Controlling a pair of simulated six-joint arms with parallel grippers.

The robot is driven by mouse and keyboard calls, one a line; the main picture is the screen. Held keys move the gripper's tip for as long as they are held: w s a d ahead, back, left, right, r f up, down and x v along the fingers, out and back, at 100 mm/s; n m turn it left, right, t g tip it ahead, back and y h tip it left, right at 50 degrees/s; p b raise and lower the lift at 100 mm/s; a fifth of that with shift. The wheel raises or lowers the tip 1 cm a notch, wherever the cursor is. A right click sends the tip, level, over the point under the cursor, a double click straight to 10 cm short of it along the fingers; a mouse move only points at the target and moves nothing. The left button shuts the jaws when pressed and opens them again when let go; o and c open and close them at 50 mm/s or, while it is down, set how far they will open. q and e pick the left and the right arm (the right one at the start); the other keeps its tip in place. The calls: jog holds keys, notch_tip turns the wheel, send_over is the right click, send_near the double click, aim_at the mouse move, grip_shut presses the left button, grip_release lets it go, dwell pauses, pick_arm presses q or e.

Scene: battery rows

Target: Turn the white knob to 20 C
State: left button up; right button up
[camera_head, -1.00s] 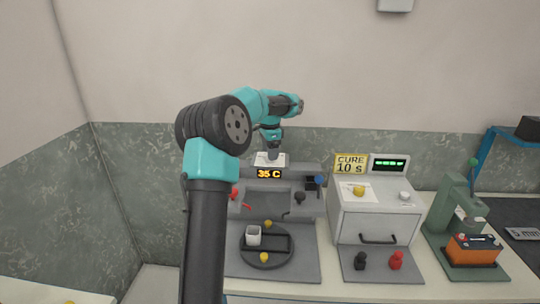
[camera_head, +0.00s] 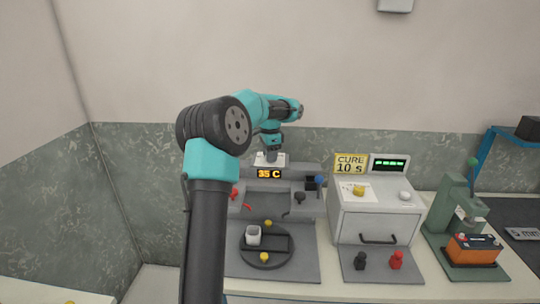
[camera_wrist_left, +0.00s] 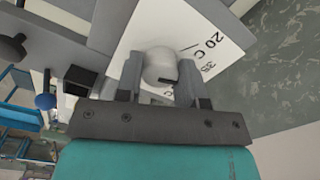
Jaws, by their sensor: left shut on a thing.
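The white knob (camera_wrist_left: 160,66) sits on a white dial plate (camera_wrist_left: 195,28) printed "20 C" and "35" in the left wrist view. My left gripper (camera_wrist_left: 158,78) is shut on the knob, one finger on each side. In the head view my left gripper (camera_head: 270,156) reaches down onto the top of the grey station, and the knob is hidden there. The display (camera_head: 269,174) below it reads 35 C. My right gripper is not in view.
The station has red, blue and black knobs and a round turntable (camera_head: 265,262) with a white cup (camera_head: 253,235). To its right stand a white cure box (camera_head: 375,220) and a green press (camera_head: 456,212) with an orange battery (camera_head: 474,248).

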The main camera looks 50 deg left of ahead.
pick_arm(q)
jog(key=shift+n, duration=0.4)
jog(key=n, duration=0.8)
dwell(0.5)
jog(key=o, duration=0.9)
jog(key=shift+r, duration=0.15)
notch_tip(320, 180, up, 17)
jog(key=shift+r, duration=0.1)
dwell(0.4)
dwell(0.4)
